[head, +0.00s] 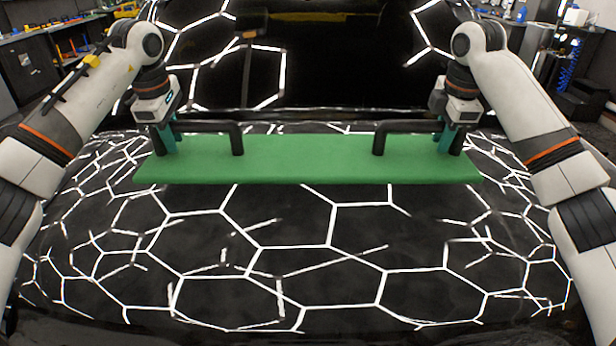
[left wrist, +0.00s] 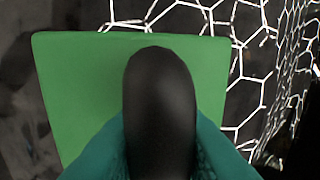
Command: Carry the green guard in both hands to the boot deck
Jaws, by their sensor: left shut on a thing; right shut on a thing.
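In the left wrist view the teal fingers (left wrist: 160,150) close around a black handle (left wrist: 160,95), with the green board (left wrist: 85,85) beneath. The guard is over a glossy dark car surface (head: 300,250); I cannot tell whether they touch. I cannot tell which part is the boot deck.
Dark car glass (head: 320,70) rises behind the guard, reflecting white hexagonal lights. A workbench with tools (head: 70,45) stands at the back left. Shelves with blue and dark items (head: 572,55) stand at the back right. The dark surface in front of the guard is clear.

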